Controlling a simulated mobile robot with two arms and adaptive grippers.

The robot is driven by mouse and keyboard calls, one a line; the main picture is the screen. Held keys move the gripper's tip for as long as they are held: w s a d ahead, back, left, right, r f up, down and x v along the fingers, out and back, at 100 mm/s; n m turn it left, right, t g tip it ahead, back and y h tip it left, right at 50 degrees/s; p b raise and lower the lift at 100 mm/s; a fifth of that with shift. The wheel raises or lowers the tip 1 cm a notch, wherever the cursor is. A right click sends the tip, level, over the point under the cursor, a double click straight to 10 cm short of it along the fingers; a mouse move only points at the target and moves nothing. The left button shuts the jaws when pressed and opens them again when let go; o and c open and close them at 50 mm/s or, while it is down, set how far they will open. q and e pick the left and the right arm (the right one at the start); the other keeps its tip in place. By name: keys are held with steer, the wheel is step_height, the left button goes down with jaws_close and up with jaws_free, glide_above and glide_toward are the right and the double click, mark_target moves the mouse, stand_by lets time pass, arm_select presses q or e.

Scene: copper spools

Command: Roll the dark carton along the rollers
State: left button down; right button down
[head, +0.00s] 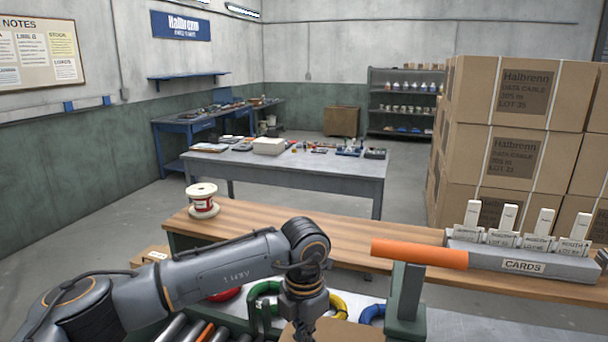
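Several grey rollers and one orange roller (206,332) show at the bottom edge, partly behind my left arm. My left arm comes in from the left, and its wrist bends down over the area right of the rollers. My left gripper (303,322) is cut off by the bottom edge, so its fingers are hidden. A tan cardboard surface (345,333) shows just right of it at the bottom edge; I cannot tell whether they touch. No clearly dark carton is visible. My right gripper is not in view.
A wooden bench (340,238) crosses behind my arm, with a red-and-white spool (202,200) and a grey card holder (525,263). An orange bar (420,253) sticks out from a green post (405,292). Coloured coils (337,305) lie below. Large stacked cartons (515,150) stand right.

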arm_select(q)
steer(key=shift+f, duration=0.2)
steer(key=shift+f+b, duration=0.75)
steer(key=shift+b, duration=0.05)
steer(key=shift+a, duration=0.1)
steer(key=shift+w+a, duration=0.2)
steer(key=shift+a, duration=0.3)
steer(key=w+a+b, duration=0.1)
steer(key=w+a, duration=0.2)
steer(key=a, duration=0.9)
steer(key=w+a+b, duration=0.2)
steer(key=w+a, duration=0.2)
steer(key=a, duration=0.8)
steer(key=shift+w+f, duration=0.2)
steer(key=shift+f, duration=0.1)
stand_by(0.4)
stand_by(0.4)
